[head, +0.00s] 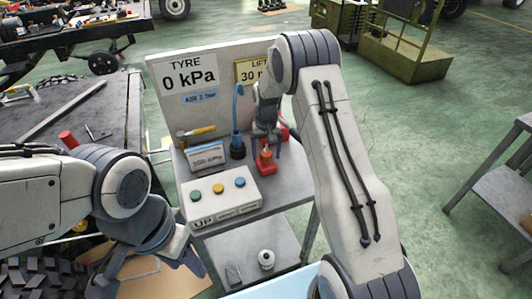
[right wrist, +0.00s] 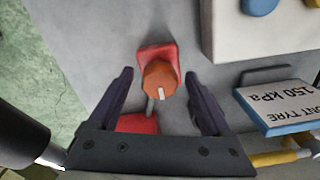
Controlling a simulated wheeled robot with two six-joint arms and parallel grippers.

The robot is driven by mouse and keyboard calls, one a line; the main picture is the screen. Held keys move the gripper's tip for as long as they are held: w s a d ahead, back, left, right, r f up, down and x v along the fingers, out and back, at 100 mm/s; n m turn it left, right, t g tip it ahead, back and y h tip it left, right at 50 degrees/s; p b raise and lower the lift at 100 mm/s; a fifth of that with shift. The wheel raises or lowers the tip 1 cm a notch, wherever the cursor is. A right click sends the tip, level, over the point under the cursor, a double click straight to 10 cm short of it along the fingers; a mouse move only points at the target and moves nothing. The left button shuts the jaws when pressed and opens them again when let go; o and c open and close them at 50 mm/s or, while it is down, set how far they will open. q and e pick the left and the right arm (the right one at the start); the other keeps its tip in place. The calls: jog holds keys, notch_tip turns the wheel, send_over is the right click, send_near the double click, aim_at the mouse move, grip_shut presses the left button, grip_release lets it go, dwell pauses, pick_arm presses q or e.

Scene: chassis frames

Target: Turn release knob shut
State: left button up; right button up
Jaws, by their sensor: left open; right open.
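The release knob (right wrist: 160,82) is an orange faceted knob with a white mark, on a red base (right wrist: 157,52) on the grey bench. In the right wrist view the mark points down toward my gripper's palm. My right gripper (right wrist: 159,75) is open, with one dark finger on each side of the knob and gaps on both sides. In the head view the knob (head: 266,154) shows just below my right gripper (head: 265,138). My left gripper (head: 148,270) is open and empty at the lower left, away from the bench top.
The panel (head: 214,65) behind reads TYRE 0 kPa.

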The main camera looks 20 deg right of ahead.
aim_at(266, 154)
notch_tip(266, 154, up, 11)
jog(key=b, duration=0.1)
jog(key=shift+f, duration=0.2)
dwell(0.5)
